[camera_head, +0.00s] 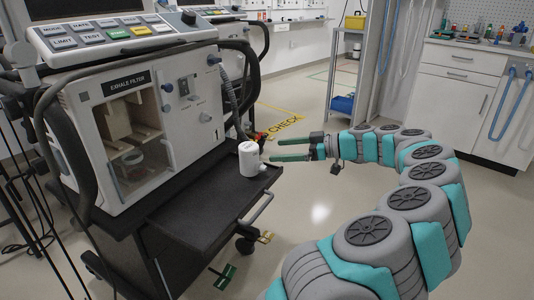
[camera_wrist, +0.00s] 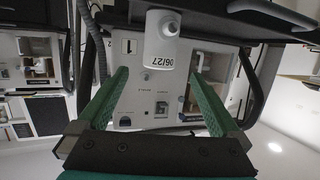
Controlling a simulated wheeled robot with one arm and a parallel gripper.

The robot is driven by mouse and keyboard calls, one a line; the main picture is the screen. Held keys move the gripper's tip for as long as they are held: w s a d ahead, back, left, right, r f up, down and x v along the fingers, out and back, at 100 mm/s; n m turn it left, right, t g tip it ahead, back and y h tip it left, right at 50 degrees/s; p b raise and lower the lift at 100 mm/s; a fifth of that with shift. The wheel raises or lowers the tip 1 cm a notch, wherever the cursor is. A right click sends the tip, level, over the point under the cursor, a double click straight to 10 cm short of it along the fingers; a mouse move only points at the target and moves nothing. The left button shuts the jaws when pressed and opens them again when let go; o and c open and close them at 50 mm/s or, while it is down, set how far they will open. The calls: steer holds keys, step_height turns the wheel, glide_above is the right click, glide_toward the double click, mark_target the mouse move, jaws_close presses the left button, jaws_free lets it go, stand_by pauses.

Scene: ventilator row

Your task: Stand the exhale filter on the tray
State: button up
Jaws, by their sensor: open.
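The exhale filter, a white cylinder (camera_head: 249,160), stands upright on the black tray (camera_head: 200,215), near its right edge. A date label reading 06/27 and a round port show on the filter in the wrist view (camera_wrist: 160,45). My gripper (camera_head: 273,150) is open and empty, just right of the filter, with a small gap between its green fingertips and the filter. In the wrist view the fingers (camera_wrist: 158,76) are spread apart, and the filter appears beyond their tips, between their lines.
The ventilator (camera_head: 185,95) stands behind and left of the tray, with a windowed compartment (camera_head: 130,130) labelled EXHALE FILTER. A grey hose (camera_head: 229,92) hangs beside it, close to the filter. A white cabinet (camera_head: 465,85) stands at the back right. Floor right of the tray is clear.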

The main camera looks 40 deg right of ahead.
steer(key=a+r+n+g+y, duration=0.3)
steer(key=a+g, duration=0.6)
steer(key=a, duration=2.3)
steer(key=s+a+f+m+g+h, duration=0.4)
steer(key=s+a+f+h, duration=0.15)
steer(key=s+a, duration=0.55)
steer(key=s+d+f+m+g+h, duration=0.1)
steer(key=s+d+f+m+h, duration=0.1)
steer(key=s+f, duration=0.2)
steer(key=s+d+f+m+g+h, duration=0.1)
steer(key=s+f+m+h, duration=0.2)
steer(key=s, duration=0.6)
steer(key=shift+s+d+f, duration=0.4)
steer(key=shift+f, duration=0.2)
steer(key=shift+c, duration=0.2)
